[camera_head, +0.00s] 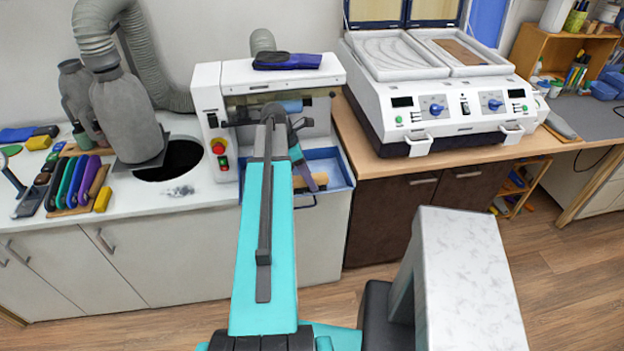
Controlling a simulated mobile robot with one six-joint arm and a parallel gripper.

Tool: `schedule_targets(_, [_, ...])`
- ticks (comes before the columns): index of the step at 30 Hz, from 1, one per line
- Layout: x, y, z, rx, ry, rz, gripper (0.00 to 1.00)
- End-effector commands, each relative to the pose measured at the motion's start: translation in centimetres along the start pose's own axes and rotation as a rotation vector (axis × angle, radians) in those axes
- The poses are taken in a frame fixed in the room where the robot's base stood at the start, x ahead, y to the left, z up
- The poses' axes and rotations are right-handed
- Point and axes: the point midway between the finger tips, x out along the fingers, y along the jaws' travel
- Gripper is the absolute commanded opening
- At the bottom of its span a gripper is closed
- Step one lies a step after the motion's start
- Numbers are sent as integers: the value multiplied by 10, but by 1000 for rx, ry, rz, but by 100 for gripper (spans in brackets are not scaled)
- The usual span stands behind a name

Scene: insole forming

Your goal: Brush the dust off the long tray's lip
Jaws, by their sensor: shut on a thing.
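A blue tray (342,172), the long tray, sits under the front of the white grinding machine. Its front lip runs above the cabinet, and part of the tray is hidden behind my arm. Any dust on the lip is too small to make out. I cannot tell whether the brush touches the lip.
The white grinding machine (212,130) stands behind the tray, with a dark blue insole (287,61) on top. A forming press (440,110) stands to the right on a wooden counter. Coloured insoles (76,185) and a grey hose (96,40) are at left.

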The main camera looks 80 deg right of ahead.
Motion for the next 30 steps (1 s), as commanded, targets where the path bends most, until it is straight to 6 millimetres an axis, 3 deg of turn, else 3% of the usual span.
schedule_targets(10, [-1, 0, -2, 0, -1, 1, 0])
schedule_targets(30, [-10, 0, -28, 1, 0, -1, 0])
